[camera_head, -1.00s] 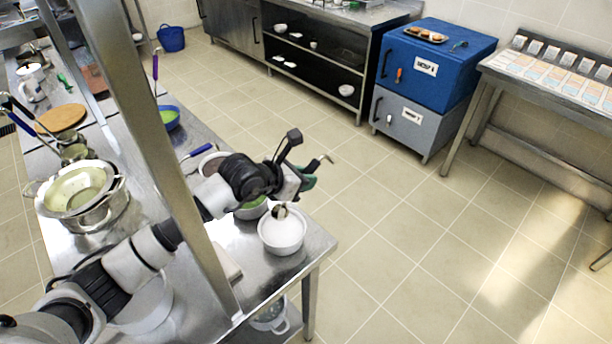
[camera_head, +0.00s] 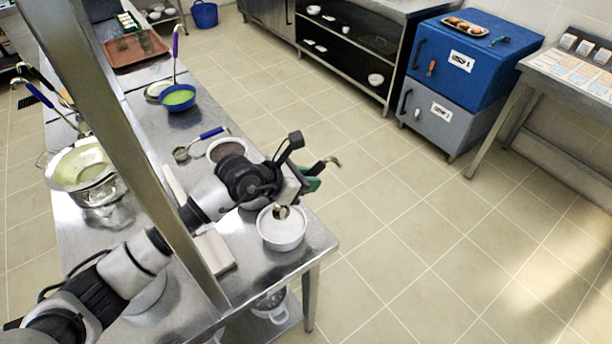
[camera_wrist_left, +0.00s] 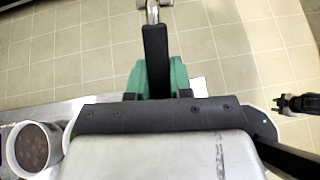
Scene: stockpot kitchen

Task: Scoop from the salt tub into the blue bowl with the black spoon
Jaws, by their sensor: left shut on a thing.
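The salt tub (camera_head: 283,238) is a white round tub with white contents, near the table's end corner in the head view. My left gripper (camera_head: 302,183), with green finger pads, is shut on the black spoon (camera_head: 333,160). In the left wrist view, the spoon's black handle (camera_wrist_left: 155,60) runs between the green pads and ends in metal. The spoon's metal bowl (camera_head: 282,211) shows at the tub's far side; I cannot tell whether it touches the salt. The blue bowl (camera_head: 165,100) holds something green and stands farther back on the table. A dark thing at the wrist view's right edge may be my right gripper (camera_wrist_left: 297,103).
A tub with brown contents (camera_head: 227,150) stands behind my left gripper, with a blue-handled scoop (camera_head: 205,136) beside it. A purple-handled ladle (camera_head: 175,50) stands at the blue bowl. A slanting metal post (camera_head: 130,130) crosses the left. Open floor lies to the right.

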